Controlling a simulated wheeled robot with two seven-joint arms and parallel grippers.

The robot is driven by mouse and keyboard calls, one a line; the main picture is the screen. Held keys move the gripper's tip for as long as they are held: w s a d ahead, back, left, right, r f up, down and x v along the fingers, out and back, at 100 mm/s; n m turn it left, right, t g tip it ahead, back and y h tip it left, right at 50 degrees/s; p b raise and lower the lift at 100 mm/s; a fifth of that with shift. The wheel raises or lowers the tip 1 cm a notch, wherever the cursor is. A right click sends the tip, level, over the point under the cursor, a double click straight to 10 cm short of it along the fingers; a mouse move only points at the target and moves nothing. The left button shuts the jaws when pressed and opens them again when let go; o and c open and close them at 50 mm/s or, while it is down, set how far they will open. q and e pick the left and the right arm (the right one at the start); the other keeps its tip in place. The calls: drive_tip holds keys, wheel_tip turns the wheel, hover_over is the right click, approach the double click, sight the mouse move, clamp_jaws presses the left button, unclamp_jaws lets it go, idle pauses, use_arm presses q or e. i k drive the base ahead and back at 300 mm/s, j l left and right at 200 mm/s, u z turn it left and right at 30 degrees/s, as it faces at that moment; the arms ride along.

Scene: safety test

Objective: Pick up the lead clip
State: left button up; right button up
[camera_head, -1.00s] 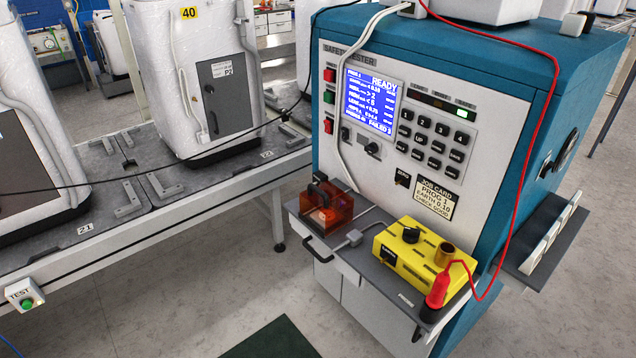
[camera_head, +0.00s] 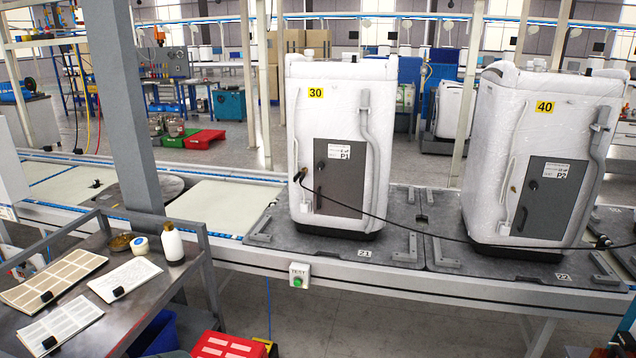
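I cannot make out a lead clip for certain. A black lead (camera_head: 420,232) runs from the back panel of the white unit marked 30 (camera_head: 318,110) across to the right edge. At its left end a small brass and black piece (camera_head: 300,175) sits against the unit; it may be a clip, but it is too small to tell. A small dark piece (camera_head: 603,241) lies near the right edge, beside the unit marked 40 (camera_head: 530,110). Neither of my grippers is in view.
The conveyor (camera_head: 400,270) carries the units on grey pallets; a test button box (camera_head: 299,275) is on its front. A metal cart (camera_head: 100,320) with sheets, a white bottle (camera_head: 172,243) and tape stands at the lower left, by a grey post (camera_head: 125,100). A red box (camera_head: 228,345) is low in front.

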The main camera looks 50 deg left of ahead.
sight(302, 174)
drive_tip(key=i+j+u, duration=0.15)
drive_tip(key=u, duration=0.9)
drive_tip(key=i+l+u, duration=0.1)
drive_tip(key=i+u, duration=0.35)
drive_tip(key=i+l+u, duration=0.4)
drive_tip(key=i, duration=0.2)
drive_tip(key=i+l, duration=0.25)
drive_tip(key=i, duration=0.2)
drive_tip(key=i+l, duration=0.25)
drive_tip(key=i, duration=0.2)
drive_tip(key=u, duration=0.05)
